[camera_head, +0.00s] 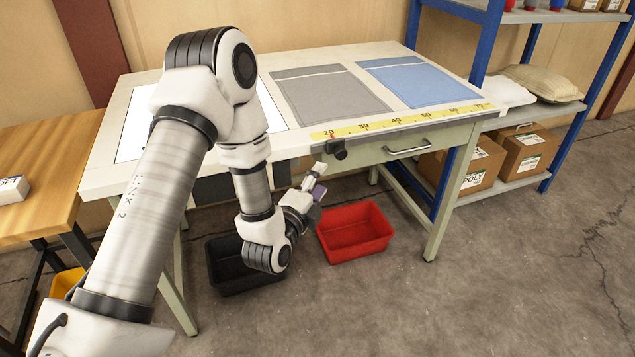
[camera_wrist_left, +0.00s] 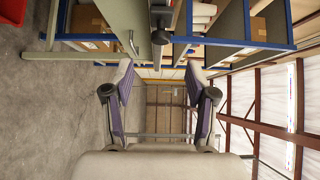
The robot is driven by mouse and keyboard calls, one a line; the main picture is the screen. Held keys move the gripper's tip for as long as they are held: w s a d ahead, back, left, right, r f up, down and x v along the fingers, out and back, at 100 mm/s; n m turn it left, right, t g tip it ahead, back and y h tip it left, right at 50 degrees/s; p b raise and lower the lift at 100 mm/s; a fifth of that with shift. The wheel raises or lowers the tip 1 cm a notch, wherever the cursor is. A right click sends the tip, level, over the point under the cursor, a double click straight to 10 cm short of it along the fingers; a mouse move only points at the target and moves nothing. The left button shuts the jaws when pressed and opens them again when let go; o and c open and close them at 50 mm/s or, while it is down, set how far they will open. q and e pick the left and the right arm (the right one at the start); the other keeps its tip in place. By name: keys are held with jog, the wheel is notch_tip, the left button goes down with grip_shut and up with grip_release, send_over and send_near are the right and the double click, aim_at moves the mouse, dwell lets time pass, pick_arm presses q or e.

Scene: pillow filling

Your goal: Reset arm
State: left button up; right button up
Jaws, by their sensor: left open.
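My left arm comes in from the left in the head view and crosses in front of the worktable (camera_head: 300,148). My left gripper (camera_head: 318,182) is at the table's front edge, above the floor. In the left wrist view the gripper (camera_wrist_left: 160,85) is open, its two purple-padded fingers wide apart with nothing between them. That view is turned on its side and looks past the table toward the shelf and the far hall. My right gripper is in neither view.
On the table lie a grey fabric piece (camera_head: 325,95), a blue one (camera_head: 418,82) and a yellow ruler strip (camera_head: 400,120). A red bin (camera_head: 355,245) and a black bin (camera_head: 230,285) stand on the floor. A blue-framed shelf (camera_head: 478,55) is at right; floor at front right is clear.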

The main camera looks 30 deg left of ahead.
pick_arm(q)
jog(key=shift+s, duration=0.25)
jog(key=s+d+f+n+g+h+p, duration=0.1)
jog(key=s+d+f+g+h+p, duration=0.1)
jog(key=s+d+f+g+p, duration=0.7)
jog(key=s+f+n+g+p, duration=0.1)
jog(key=s+f+n+g, duration=0.3)
jog(key=s+n, duration=0.4)
jog(key=s+f+n+g+p, duration=0.1)
jog(key=s+f+n+g, duration=0.3)
jog(key=s+n, duration=0.4)
jog(key=s, duration=0.5)
jog(key=shift+s+a+f+g, duration=0.2)
jog(key=shift+s+a+g, duration=0.15)
jog(key=shift+a+g, duration=0.05)
